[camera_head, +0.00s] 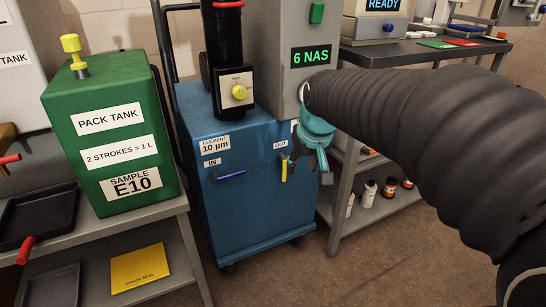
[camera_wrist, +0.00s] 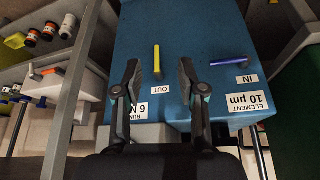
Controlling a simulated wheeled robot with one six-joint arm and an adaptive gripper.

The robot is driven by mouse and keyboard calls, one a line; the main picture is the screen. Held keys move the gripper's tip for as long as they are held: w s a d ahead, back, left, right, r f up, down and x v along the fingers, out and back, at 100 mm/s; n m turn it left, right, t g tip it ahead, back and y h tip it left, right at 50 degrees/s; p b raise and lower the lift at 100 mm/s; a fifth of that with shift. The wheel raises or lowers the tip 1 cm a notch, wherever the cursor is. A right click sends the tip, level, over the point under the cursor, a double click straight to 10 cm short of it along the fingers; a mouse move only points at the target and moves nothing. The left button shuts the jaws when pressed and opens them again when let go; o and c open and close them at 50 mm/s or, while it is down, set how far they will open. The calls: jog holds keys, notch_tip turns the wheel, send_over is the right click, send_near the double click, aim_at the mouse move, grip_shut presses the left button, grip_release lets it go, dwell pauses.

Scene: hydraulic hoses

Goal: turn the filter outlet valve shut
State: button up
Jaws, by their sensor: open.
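The filter outlet valve is a yellow lever (camera_head: 284,169) under the OUT label on the front of the blue filter cart (camera_head: 248,225). The lever hangs about vertical, across from the blue IN lever (camera_head: 231,175), which lies nearly level. My gripper (camera_head: 309,168) is in front of the cart at its upper right, close to the yellow lever. In the wrist view, upside down, my gripper (camera_wrist: 160,72) is open and empty. The yellow lever (camera_wrist: 157,59) stands between and just beyond its fingertips; I see no contact. The blue lever (camera_wrist: 228,62) is outside the fingers to the right.
A grey panel reading 6 NAS (camera_head: 311,54) and a black filter housing (camera_head: 224,50) rise above the cart. A green pack tank (camera_head: 112,140) sits on a bench at left. A shelf with bottles (camera_head: 369,193) stands at right, behind my arm.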

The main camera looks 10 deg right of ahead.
send_near(285, 170)
jog(key=shift+n+g, duration=0.3)
jog(key=x, duration=1.2)
jog(key=shift+w+r+b, duration=0.1)
jog(key=shift+w+b, duration=0.1)
jog(key=shift+b, duration=0.1)
grip_shut()
